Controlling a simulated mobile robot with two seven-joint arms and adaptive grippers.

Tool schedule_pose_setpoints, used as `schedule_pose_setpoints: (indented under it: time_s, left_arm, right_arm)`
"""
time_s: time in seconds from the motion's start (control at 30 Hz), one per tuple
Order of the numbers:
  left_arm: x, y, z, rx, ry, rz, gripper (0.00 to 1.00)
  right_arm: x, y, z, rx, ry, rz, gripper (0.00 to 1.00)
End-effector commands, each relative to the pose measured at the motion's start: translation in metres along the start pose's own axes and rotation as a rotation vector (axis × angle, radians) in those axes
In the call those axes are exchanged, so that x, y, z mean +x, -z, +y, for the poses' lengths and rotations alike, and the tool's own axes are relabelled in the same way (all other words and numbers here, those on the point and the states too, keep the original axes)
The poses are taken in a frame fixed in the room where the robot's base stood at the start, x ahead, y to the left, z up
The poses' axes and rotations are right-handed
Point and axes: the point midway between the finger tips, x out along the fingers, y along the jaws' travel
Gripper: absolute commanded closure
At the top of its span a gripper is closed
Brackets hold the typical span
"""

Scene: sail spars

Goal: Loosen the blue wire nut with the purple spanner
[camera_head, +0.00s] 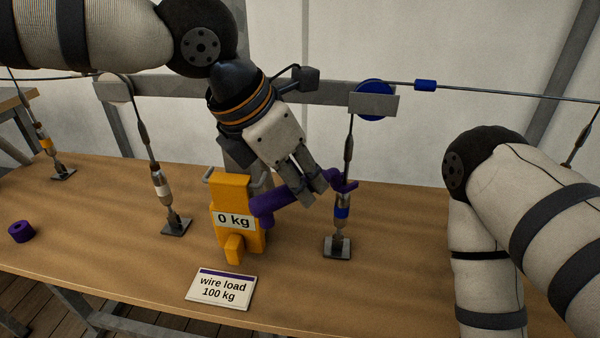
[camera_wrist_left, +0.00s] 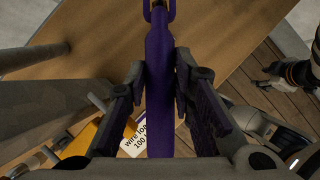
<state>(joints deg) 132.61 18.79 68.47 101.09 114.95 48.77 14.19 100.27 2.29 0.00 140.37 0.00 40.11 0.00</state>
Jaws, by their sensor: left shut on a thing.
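The purple spanner (camera_head: 285,198) is gripped by my left gripper (camera_head: 316,187). The left wrist view shows its purple shaft (camera_wrist_left: 159,85) between the two fingers, with the forked jaw pointing away at the top. The spanner jaw is at the turnbuckle wire, slightly above the blue wire nut (camera_head: 342,212); I cannot tell if it encloses the wire. The blue nut sits on an upright wire fitting fixed to a dark base plate (camera_head: 338,247).
A yellow gauge (camera_head: 232,190) reading "0 kg" stands just left of the spanner. A card (camera_head: 221,287) reads "wire load 100 kg". Other wire fittings (camera_head: 161,185) stand to the left, beside a purple cylinder (camera_head: 21,231). The wooden table (camera_head: 400,270) is clear at front right.

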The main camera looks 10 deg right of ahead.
Motion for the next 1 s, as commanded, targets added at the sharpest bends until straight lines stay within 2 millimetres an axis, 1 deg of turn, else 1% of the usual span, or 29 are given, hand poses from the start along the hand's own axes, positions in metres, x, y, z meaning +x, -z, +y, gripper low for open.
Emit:
schedule_pose_setpoints:
  time_s: [0.33,0.77,1.0]
  left_arm:
    - [0.009,0.005,0.0,0.0,-0.001,0.001,1.0]
    - [0.011,0.006,-0.001,-0.002,-0.002,0.0,1.0]
    - [0.012,0.004,-0.022,-0.199,-0.119,0.001,1.0]
  right_arm:
    - [0.0,0.0,0.0,0.0,0.0,0.0,0.6]
    - [0.0,0.0,0.0,0.0,0.0,0.0,0.6]
    - [0.0,0.0,0.0,0.0,0.0,0.001,0.6]
